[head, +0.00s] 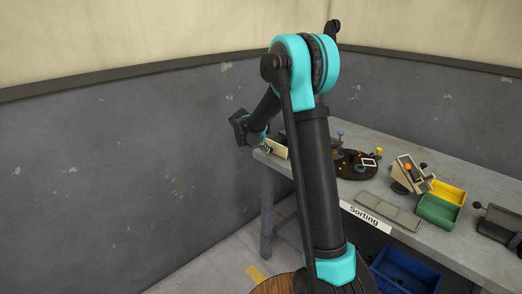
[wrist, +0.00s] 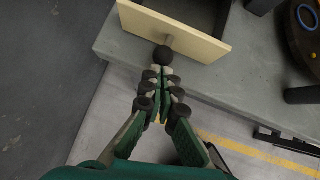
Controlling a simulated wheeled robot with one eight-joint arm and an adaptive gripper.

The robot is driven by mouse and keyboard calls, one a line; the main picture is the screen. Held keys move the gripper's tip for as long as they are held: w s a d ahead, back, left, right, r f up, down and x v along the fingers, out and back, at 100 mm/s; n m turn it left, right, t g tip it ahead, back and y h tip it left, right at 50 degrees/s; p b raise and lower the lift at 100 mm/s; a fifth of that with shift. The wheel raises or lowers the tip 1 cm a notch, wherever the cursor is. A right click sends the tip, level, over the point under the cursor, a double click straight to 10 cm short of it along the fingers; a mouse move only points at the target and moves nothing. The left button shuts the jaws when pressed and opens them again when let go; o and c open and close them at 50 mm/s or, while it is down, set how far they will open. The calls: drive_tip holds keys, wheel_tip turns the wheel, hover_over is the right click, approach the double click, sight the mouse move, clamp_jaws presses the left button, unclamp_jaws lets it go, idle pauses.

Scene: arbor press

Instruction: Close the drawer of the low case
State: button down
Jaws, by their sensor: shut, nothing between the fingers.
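The drawer (wrist: 172,32) of the low case stands open in the wrist view. It has a pale wooden front, a dark round knob (wrist: 163,53) and a dark inside. The case body is cut off at the top of that view. In the head view the pale drawer front (head: 277,147) shows at the table's left corner, partly behind my arm. My gripper (wrist: 160,74) is shut and empty, its tips just in front of the knob; I cannot tell whether they touch it. In the head view the gripper is small and mostly hidden.
The grey table (head: 385,204) carries a dark round board (head: 352,172) with coloured knobs, a yellow bin (head: 449,192), a green bin (head: 437,211) and a flat grey tray (head: 389,211). A blue crate (head: 403,272) is under the table. Floor left of the table is clear.

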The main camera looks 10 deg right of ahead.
drive_tip(key=shift+w+d, duration=0.15)
drive_tip(key=shift+d, duration=0.05)
drive_tip(key=w+d, duration=0.4)
drive_tip(key=d, duration=0.1)
drive_tip(key=w+d, duration=0.2)
drive_tip(key=d, duration=0.1)
drive_tip(key=shift+s, duration=0.15)
